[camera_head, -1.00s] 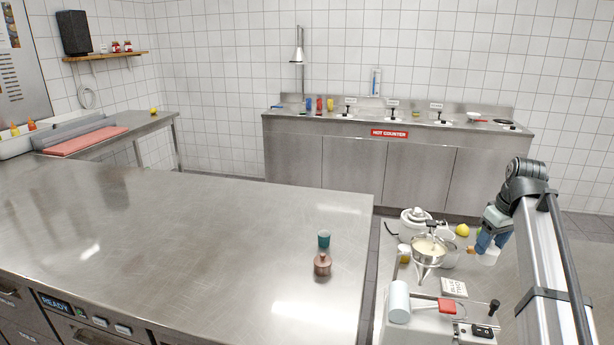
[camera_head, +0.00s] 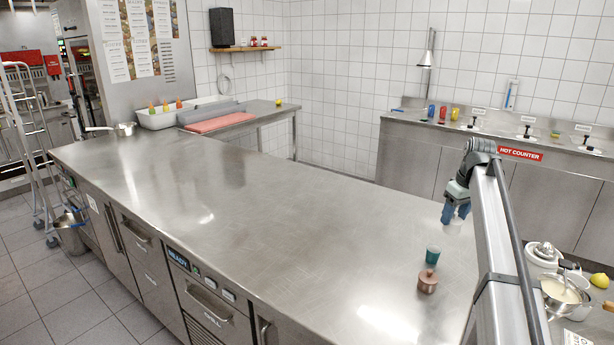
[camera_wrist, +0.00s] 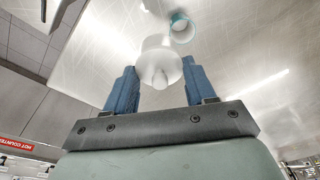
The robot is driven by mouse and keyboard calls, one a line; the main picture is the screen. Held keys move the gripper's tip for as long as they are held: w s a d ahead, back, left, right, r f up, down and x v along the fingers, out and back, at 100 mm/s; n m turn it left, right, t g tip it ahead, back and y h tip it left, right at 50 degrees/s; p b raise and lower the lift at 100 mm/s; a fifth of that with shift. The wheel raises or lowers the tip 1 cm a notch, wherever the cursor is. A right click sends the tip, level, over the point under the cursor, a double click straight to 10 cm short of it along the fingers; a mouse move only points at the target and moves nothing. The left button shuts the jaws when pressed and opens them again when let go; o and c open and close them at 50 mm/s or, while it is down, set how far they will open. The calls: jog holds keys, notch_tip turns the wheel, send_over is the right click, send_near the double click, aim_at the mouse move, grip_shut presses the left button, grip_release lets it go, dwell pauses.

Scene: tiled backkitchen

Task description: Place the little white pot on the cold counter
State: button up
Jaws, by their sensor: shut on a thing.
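The little white pot (camera_wrist: 158,58) is between the blue fingers of my gripper (camera_wrist: 160,70) in the wrist view, and the gripper is shut on it. In the head view my gripper (camera_head: 456,214) points down over the right end of the long steel counter (camera_head: 250,190), with the pale pot (camera_head: 453,229) partly visible below the fingers. The pot appears held above the counter top. I take this long counter with drawers as the cold counter; a separate counter at the back has a red HOT COUNTER sign (camera_head: 520,153).
A teal cup (camera_head: 433,254) and a copper pot (camera_head: 428,281) stand near the counter's right end; the cup also shows in the wrist view (camera_wrist: 181,28). The counter's middle is clear. A red board (camera_head: 220,122) lies at the far end. A side table at right holds a white juicer (camera_head: 544,252).

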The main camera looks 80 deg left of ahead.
jog(key=s+a+n, duration=0.2)
jog(key=s+a, duration=1.2)
jog(key=s, duration=0.2)
jog(key=shift+w+a+f, duration=0.1)
jog(key=shift+w+f, duration=0.05)
jog(key=shift+f, duration=2.45)
jog(key=shift+w+a+f, duration=0.1)
jog(key=shift+f, duration=2.5)
jog(key=shift+f, duration=0.1)
jog(key=o, duration=1.5)
jog(key=shift+c, duration=0.2)
notch_tip(320, 180, up, 12)
jog(key=d, duration=0.1)
jog(key=shift+w+d, duration=0.35)
jog(key=shift+d, duration=0.05)
jog(key=shift+w, duration=0.1)
